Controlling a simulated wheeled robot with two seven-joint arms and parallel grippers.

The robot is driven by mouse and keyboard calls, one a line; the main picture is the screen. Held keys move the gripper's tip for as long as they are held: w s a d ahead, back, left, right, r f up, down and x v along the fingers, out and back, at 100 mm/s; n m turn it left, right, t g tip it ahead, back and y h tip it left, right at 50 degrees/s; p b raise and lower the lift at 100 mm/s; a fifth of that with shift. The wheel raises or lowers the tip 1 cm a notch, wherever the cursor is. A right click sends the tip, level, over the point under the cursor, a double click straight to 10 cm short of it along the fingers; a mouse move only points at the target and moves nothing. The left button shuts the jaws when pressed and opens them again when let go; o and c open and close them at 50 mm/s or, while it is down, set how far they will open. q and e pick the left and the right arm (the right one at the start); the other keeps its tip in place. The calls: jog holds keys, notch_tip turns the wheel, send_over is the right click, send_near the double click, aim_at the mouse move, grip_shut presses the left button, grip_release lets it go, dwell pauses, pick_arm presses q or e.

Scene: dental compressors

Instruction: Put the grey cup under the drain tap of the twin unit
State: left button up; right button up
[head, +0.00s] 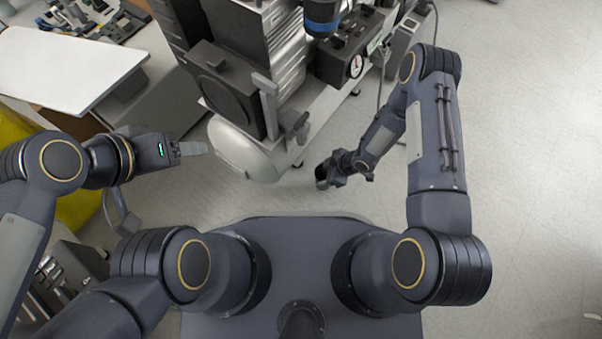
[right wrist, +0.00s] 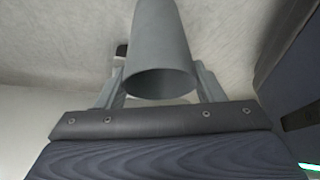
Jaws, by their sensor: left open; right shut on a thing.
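The grey cup (right wrist: 160,40) is a plain tapered cylinder, held between the two fingers of my right gripper (right wrist: 160,88) in the right wrist view, with its open end facing the camera. In the head view my right gripper (head: 324,174) is low over the floor, to the right of the compressor's white tank (head: 242,152) and apart from it. The compressor unit, seemingly the twin unit, has a ribbed metal body (head: 277,50). I cannot make out its drain tap. My left gripper (head: 193,149) is open and empty, just left of the white tank.
A bench with a white top (head: 70,70) stands at the left, and a yellow object (head: 12,128) below it. A gauge (head: 355,66) and a blue-topped part (head: 322,15) sit on the unit. The floor (head: 530,140) at the right is clear.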

notch_tip(320, 180, down, 3)
jog(key=shift+r+b, duration=0.15)
jog(key=shift+b, duration=0.2)
jog(key=w+a+b, duration=0.2)
jog(key=a+b, duration=0.1)
jog(key=a, duration=0.4)
jog(key=shift+a, duration=0.35)
jog(key=shift+f, duration=0.3)
jog(key=o, duration=1.2)
